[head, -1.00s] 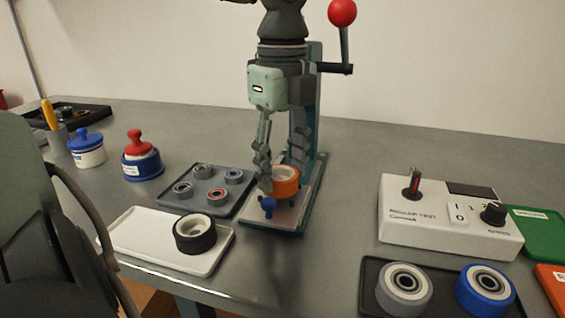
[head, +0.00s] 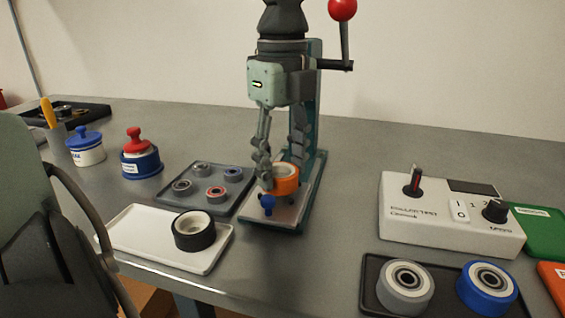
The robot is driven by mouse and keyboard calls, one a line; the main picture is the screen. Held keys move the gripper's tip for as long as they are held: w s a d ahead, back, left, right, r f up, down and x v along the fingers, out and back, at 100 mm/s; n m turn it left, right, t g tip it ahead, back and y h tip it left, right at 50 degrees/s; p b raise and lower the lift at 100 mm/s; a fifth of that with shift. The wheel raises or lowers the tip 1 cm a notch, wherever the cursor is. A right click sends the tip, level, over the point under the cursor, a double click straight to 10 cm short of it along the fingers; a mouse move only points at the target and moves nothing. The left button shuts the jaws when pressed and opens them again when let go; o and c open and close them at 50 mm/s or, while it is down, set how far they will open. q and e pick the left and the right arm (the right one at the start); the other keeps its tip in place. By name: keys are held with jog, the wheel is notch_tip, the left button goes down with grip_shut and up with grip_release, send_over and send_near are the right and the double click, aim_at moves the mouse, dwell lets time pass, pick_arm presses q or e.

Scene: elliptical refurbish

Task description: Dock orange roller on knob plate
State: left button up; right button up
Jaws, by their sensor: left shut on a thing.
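The orange roller (head: 287,186), with a pale hub, is at the plate of the teal press stand in the middle of the head view. My left gripper (head: 280,176) comes down from above with its fingers shut on the roller. Whether the roller touches the plate is hard to tell. My right gripper is not in view.
The press lever has a red ball (head: 342,9). A white tray (head: 135,236) with a black roller (head: 194,231) and a grey tray (head: 229,206) of small rings lie left. A control box (head: 430,225) and a dark tray (head: 368,280) with two rollers stand right.

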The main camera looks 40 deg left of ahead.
aim_at(282, 172)
pick_arm(q)
jog(key=shift+b, duration=0.3)
dwell(0.4)
jog(key=shift+f+b, duration=0.6)
jog(key=shift+b, duration=0.05)
jog(key=o, duration=0.9)
jog(key=shift+r+p, duration=1.6)
jog(key=shift+r, duration=3.9)
